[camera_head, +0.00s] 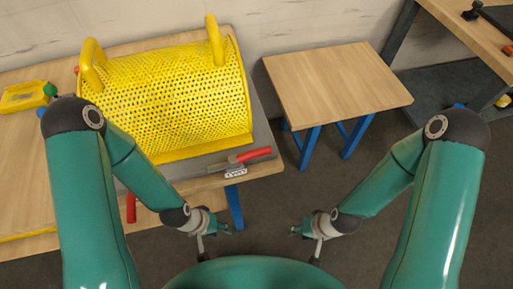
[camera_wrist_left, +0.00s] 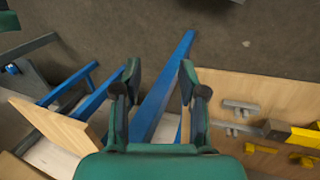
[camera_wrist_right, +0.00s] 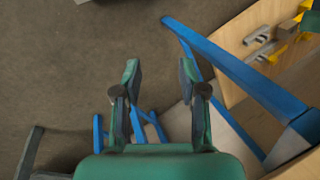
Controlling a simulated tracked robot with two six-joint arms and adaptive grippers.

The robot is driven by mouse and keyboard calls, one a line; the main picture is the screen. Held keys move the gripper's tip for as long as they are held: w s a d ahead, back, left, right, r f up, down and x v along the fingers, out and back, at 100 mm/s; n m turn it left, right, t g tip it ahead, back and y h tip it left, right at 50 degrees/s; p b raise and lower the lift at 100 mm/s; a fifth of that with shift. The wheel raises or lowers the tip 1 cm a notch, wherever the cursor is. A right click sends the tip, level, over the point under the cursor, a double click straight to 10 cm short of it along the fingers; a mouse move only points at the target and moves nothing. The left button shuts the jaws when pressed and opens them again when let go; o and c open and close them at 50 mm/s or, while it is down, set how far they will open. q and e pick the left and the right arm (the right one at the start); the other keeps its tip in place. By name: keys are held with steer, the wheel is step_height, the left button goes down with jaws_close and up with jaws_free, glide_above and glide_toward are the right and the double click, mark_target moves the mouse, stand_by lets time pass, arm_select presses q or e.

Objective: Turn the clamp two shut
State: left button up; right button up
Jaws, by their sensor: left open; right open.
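A clamp with a red handle (camera_head: 254,154) sits at the front right edge of the grey base plate (camera_head: 265,125). Its handle lies nearly flat, pointing right. A small white label (camera_head: 235,172) is beside it, its text too small to read. Another red handle (camera_head: 131,208) hangs down at the front left of the plate, partly behind my left arm. I cannot tell which is clamp two. My left gripper (camera_head: 218,231) is open and empty, below and in front of the right-hand clamp. My right gripper (camera_head: 301,231) is open and empty, farther right, over the floor.
A yellow perforated guard (camera_head: 170,100) with two upright handles covers most of the plate. A small wooden table (camera_head: 335,85) with blue legs stands to the right. A yellow object (camera_head: 22,97) lies on the bench at far left. Open floor separates the tables.

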arm_select(q)
steer(key=shift+o, duration=1)
steer(key=shift+w, duration=0.1)
arm_select(e)
steer(key=shift+o, duration=0.5)
steer(key=shift+w+d, duration=0.1)
steer(key=m+g+y+b, duration=0.6)
steer(key=m+y+b, duration=0.3)
steer(key=m+y, duration=0.5)
glide_toward(256, 152)
arm_select(q)
step_height(256, 152, down, 8)
steer(key=p, duration=0.1)
arm_select(e)
steer(key=shift+m+h, duration=0.4)
steer(key=x, duration=1)
steer(key=shift+w+f, duration=0.2)
steer(key=shift+w, duration=0.2)
arm_select(q)
steer(key=shift+d+r, duration=0.1)
